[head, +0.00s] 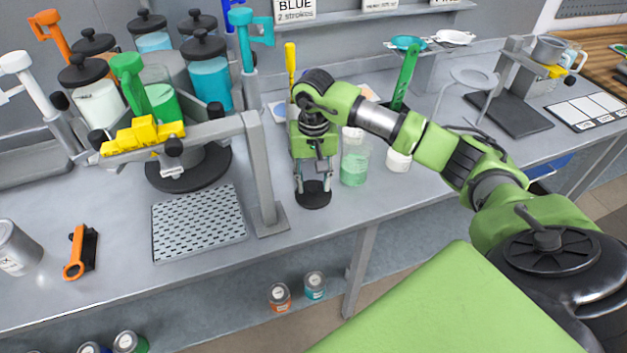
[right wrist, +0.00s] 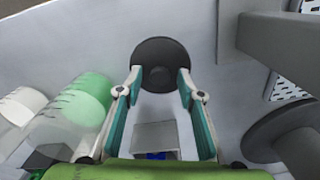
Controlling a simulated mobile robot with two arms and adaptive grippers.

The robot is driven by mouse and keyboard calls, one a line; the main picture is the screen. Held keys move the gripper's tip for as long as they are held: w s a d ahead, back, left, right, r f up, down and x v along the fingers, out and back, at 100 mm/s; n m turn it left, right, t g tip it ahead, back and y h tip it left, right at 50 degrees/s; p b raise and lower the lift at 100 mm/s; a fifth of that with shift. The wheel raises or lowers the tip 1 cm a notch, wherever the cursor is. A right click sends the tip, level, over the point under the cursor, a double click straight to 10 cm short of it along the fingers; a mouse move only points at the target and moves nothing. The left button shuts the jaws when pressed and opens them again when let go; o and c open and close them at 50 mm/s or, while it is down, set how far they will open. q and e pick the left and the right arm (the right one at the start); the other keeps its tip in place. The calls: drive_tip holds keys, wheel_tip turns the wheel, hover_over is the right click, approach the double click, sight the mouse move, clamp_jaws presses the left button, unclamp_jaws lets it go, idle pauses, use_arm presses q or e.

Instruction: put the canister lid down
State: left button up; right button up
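The black round canister lid (head: 313,197) lies flat on the grey worktop, right of the grey dispenser post. In the right wrist view the lid (right wrist: 160,60) shows as a dark disc just beyond the fingertips. My right gripper (head: 313,184) points down right above the lid. Whether a fingertip touches the rim I cannot tell. An open canister with green contents (head: 162,100) stands in the dispenser without a lid. My left gripper is not in view.
A clear beaker with green contents (head: 355,165) stands close to the right of my gripper. The grey post (head: 258,170) and perforated tray (head: 198,222) are to the left. An orange-handled tool (head: 75,252) lies far left. The worktop's front strip is clear.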

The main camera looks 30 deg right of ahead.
sight(313, 185)
wheel_tip(313, 185, up, 12)
drive_tip(key=b, duration=0.3)
idle(0.7)
